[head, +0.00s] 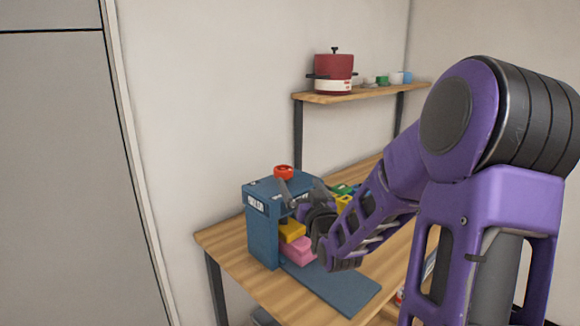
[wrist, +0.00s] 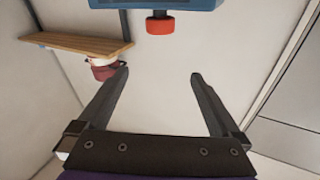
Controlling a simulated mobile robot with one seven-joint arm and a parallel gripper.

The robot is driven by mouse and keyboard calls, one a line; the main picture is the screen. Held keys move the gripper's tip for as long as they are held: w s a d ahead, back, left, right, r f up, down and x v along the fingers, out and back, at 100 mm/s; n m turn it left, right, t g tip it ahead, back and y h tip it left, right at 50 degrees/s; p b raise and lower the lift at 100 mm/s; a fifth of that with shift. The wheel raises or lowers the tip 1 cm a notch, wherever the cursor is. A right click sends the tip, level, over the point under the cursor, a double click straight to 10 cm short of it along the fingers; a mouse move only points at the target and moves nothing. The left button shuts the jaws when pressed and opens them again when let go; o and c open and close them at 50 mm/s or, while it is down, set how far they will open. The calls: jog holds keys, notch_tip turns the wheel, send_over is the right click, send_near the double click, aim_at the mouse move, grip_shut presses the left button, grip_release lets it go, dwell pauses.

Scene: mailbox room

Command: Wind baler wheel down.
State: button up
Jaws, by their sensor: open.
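The blue baler (head: 262,232) stands on the wooden table against the wall, with a label on its upper front. Its small red wheel (head: 284,171) sits on top. In the wrist view, the red wheel (wrist: 160,26) shows at the top middle on a short dark stem, under the blue edge of the baler (wrist: 155,4). My gripper (head: 304,190) is by the baler's top, close to the wheel. In the wrist view, my gripper (wrist: 156,75) is open and empty, and the wheel lies beyond the fingertips, roughly in line with the gap. Part of the baler is hidden behind my gripper and arm.
Pink (head: 298,250) and yellow (head: 292,231) blocks lie at the baler's opening. A blue plate (head: 345,290) extends forward on the table (head: 225,245). A wall shelf (head: 372,94) holds a red pot (head: 333,68) and small items. A grey door (head: 60,160) is at left.

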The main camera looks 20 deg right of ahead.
aim_at(286, 175)
notch_tip(286, 175, down, 3)
jog(key=s+n+g, duration=0.1)
jog(key=s+n, duration=0.1)
jog(key=s, duration=0.1)
jog(key=w, duration=1.1)
jog(key=w+d+p, duration=0.1)
jog(key=w, duration=0.5)
jog(key=shift+r, duration=0.1)
jog(key=shift+c, duration=0.2)
jog(key=c, duration=1.3)
jog(key=shift+m, duration=0.3)
